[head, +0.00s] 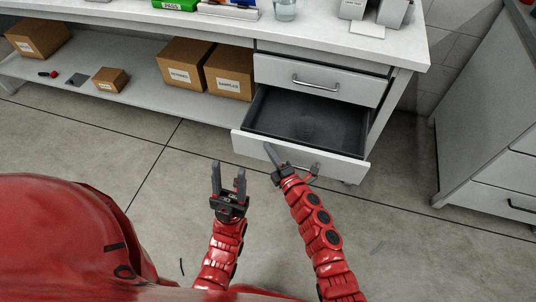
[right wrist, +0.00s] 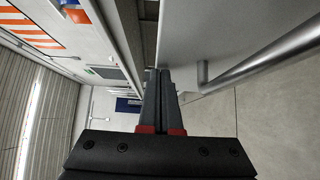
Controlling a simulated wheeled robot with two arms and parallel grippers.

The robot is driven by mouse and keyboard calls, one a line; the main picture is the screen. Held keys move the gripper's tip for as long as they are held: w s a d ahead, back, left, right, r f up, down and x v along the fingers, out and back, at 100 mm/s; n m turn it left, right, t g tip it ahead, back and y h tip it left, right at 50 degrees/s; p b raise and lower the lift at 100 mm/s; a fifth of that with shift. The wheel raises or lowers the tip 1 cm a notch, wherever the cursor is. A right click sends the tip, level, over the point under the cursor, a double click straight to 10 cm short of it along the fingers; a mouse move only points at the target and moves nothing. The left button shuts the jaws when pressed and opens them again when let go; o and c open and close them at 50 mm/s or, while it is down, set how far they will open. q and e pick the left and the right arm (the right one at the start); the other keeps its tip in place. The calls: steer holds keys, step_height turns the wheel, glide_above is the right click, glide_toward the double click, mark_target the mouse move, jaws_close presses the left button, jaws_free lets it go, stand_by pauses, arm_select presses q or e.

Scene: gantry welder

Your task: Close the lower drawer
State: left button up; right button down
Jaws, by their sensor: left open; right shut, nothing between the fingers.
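The lower drawer (head: 350,169) is pulled out from under the bench, and its dark, empty inside (head: 310,122) shows. Its front panel has a bar handle, partly hidden behind my right wrist in the head view; the right wrist view shows the handle (right wrist: 262,62) and panel (right wrist: 188,30) up close. My right gripper (head: 268,149) is shut and empty, its tips at the drawer front, left of the handle. I cannot tell whether they touch. My left gripper (head: 228,167) is open and empty over the floor, left of the drawer.
The upper drawer (head: 318,83) above is shut. Boxes (head: 188,72) stand on the low shelf to the left. A grey cabinet (head: 490,140) stands at the right. A cup (head: 285,9) and other items are on the bench top. The floor in front is mostly clear.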

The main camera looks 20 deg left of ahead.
steer(key=w+b, duration=1)
steer(key=w, duration=1.1)
steer(key=shift+d+b, duration=0.35)
steer(key=shift+s, duration=0.1)
